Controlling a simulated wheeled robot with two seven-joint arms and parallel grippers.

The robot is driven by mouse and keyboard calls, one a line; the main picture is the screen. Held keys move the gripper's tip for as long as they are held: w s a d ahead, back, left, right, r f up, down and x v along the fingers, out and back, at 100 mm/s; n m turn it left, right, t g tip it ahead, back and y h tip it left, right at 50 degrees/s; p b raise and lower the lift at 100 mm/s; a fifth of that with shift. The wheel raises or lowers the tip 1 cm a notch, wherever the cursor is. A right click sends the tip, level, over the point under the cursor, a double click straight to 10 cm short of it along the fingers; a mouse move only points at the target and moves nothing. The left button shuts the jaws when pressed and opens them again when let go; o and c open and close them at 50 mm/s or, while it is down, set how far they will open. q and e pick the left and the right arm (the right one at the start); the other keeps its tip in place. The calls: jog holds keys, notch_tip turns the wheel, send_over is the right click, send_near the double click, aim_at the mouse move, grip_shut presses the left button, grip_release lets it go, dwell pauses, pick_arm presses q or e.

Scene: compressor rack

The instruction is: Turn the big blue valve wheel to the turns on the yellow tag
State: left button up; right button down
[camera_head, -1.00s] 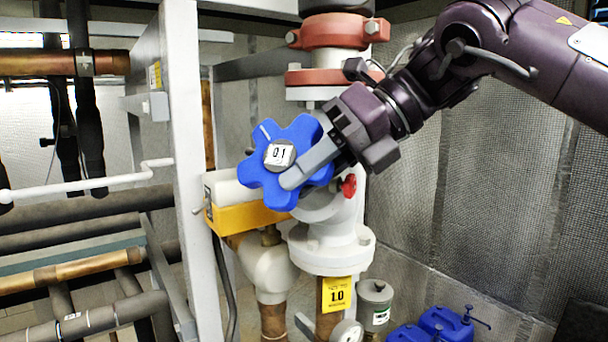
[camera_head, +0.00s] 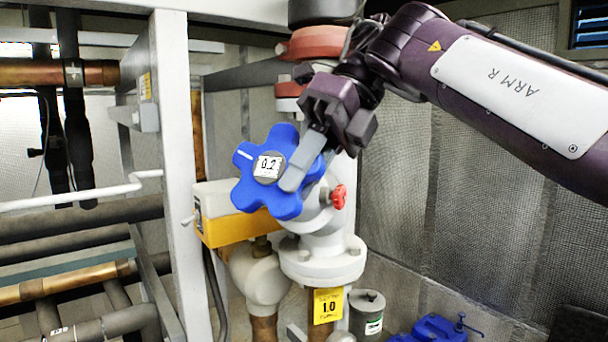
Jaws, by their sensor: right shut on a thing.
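The big blue valve wheel (camera_head: 272,203) is a lobed handwheel on the white valve body. Its white hub display (camera_head: 268,167) reads 0.2, and a white mark shows on its upper left lobe. The yellow tag (camera_head: 328,305) hangs below the valve flange and reads 1.0. My right gripper (camera_head: 296,176) reaches down from the upper right and is shut on a lobe at the wheel's right side. My left gripper is not in view.
A small red knob (camera_head: 339,196) sits just right of the wheel. A yellow and white box (camera_head: 232,212) is close behind it on the left. A grey frame post (camera_head: 177,170) stands further left. Blue canisters (camera_head: 432,330) are at the lower right.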

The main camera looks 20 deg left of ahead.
jog(key=shift+a+f, duration=0.1)
jog(key=shift+f, duration=0.1)
jog(key=c, duration=1.5)
grip_release()
jog(key=shift+o, duration=1.1)
jog(key=shift+r, duration=0.1)
